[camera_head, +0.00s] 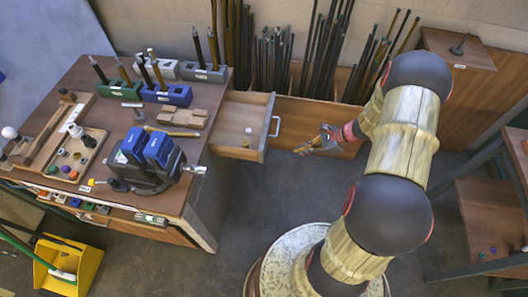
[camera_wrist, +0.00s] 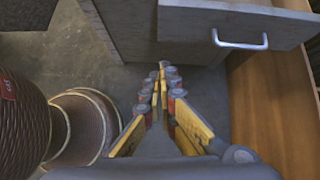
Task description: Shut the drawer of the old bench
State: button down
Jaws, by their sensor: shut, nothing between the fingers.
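The old bench (camera_head: 205,215) has a brown top and stands at the left in the head view. Its drawer (camera_head: 240,118) is pulled out to the right, with a small pale item and a small brass-coloured item inside. The drawer's silver handle (camera_head: 277,127) also shows in the wrist view (camera_wrist: 240,42). My gripper (camera_head: 302,149) is shut and empty, to the right of the drawer front and apart from it. In the wrist view my gripper (camera_wrist: 162,68) points toward the bench side, with the drawer front (camera_wrist: 195,22) at the upper right.
A wooden bin (camera_head: 300,112) of dark rods stands behind the drawer. A vise with blue jaws (camera_head: 147,150), coloured blocks and a parts tray (camera_head: 75,160) are on the bench. A yellow dustpan (camera_head: 75,265) lies at lower left. Grey floor (camera_head: 240,195) is clear below the drawer.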

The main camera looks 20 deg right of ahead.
aim_at(217, 146)
jog(key=w+a+f+m+b, duration=0.1)
jog(key=w+a+f+b, duration=0.3)
jog(key=a, duration=0.5)
jog(key=shift+w+f+b, duration=0.35)
jog(key=shift+w+f, duration=0.9)
jog(key=shift+w, duration=0.15)
jog(key=w+a, duration=0.4)
jog(key=a, duration=0.2)
jog(key=w+a+b, duration=0.1)
jog(key=w+a, duration=0.3)
jog(key=a, duration=0.2)
jog(key=w+a, duration=0.4)
jog(key=a, duration=0.3)
jog(key=shift+w, duration=0.4)
jog(key=shift+w+a, duration=0.45)
jog(key=shift+a, duration=0.05)
